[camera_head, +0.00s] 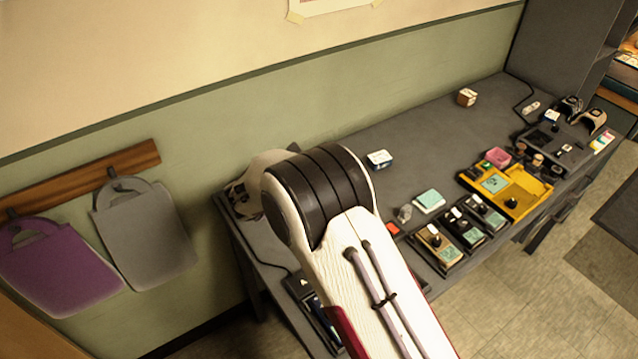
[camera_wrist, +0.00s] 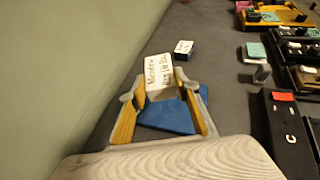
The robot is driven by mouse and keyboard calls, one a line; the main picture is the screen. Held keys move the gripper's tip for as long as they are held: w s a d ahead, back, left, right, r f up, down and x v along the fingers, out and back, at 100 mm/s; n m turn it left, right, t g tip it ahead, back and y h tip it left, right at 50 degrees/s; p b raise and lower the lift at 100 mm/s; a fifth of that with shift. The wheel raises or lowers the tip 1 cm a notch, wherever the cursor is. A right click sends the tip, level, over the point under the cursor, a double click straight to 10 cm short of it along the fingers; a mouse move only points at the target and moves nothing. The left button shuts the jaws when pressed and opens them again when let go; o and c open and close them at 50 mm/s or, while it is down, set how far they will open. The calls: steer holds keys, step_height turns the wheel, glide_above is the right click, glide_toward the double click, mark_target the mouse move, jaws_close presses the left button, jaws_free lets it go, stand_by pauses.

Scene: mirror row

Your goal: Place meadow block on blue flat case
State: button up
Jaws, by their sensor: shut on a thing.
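The meadow block (camera_wrist: 158,72) is a white block with handwritten-looking lettering in the wrist view. My gripper (camera_wrist: 162,88) is shut on it, with one yellow-lined finger on each side. The blue flat case (camera_wrist: 172,118) lies on the grey bench top behind and below the fingers, and its blue edge shows between and to the right of them. The block overlaps the case in the picture; whether it touches the case or hangs above it I cannot tell. In the head view my arm hides the gripper, the block and the case.
A small white-and-blue box (camera_wrist: 184,47) stands beyond the block; it also shows in the head view (camera_head: 379,159). A black device with a red top (camera_wrist: 283,125) is to the right. Several pedals and a yellow tray (camera_head: 520,200) line the bench's front. The green wall is at left.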

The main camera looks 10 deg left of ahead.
steer(key=shift+f, duration=1.4)
steer(key=shift+f, duration=0.1)
steer(key=shift+f, duration=1.8)
steer(key=shift+f, duration=0.15)
steer(key=o, duration=1.1)
steer(key=shift+r, duration=0.2)
steer(key=v, duration=1.2)
steer(key=shift+d, duration=0.1)
